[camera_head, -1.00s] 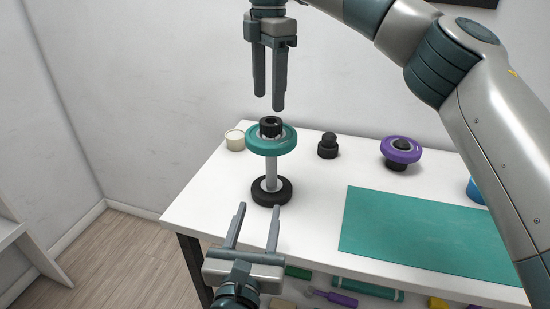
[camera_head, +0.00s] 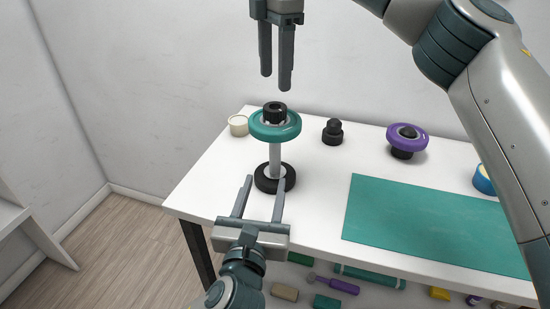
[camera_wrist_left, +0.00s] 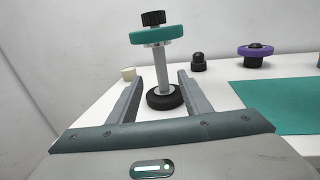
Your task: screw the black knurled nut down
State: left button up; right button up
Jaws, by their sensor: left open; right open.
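The black knurled nut (camera_head: 275,112) sits on top of the post (camera_head: 275,158), above the teal ring (camera_head: 262,131). It also shows in the left wrist view (camera_wrist_left: 153,18). The post stands upright on a round black base (camera_head: 264,182) on the white table. My right gripper (camera_head: 275,84) is open and empty, pointing down just above the nut, apart from it. My left gripper (camera_head: 260,182) is open and empty in front of the black base. In the left wrist view its fingers (camera_wrist_left: 158,88) lie either side of the post's lower part; I cannot tell whether they touch it.
A cream cylinder (camera_head: 238,125) stands left of the post. A black knob (camera_head: 333,131) and a purple ring on a black stand (camera_head: 407,139) are to the right. A teal mat (camera_head: 430,222) covers the right front. A blue item (camera_head: 484,180) is partly behind my right arm.

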aim_at(274, 150)
pick_arm(q)
jog(key=w, duration=0.5)
jog(key=w+d, duration=0.1)
jog(key=w, duration=0.4)
jog(key=w+d, duration=0.1)
jog(key=w, duration=0.3)
jog(key=shift+w+d, duration=0.1)
jog(key=shift+w, duration=0.3)
jog(key=shift+c, duration=0.4)
grip_shut()
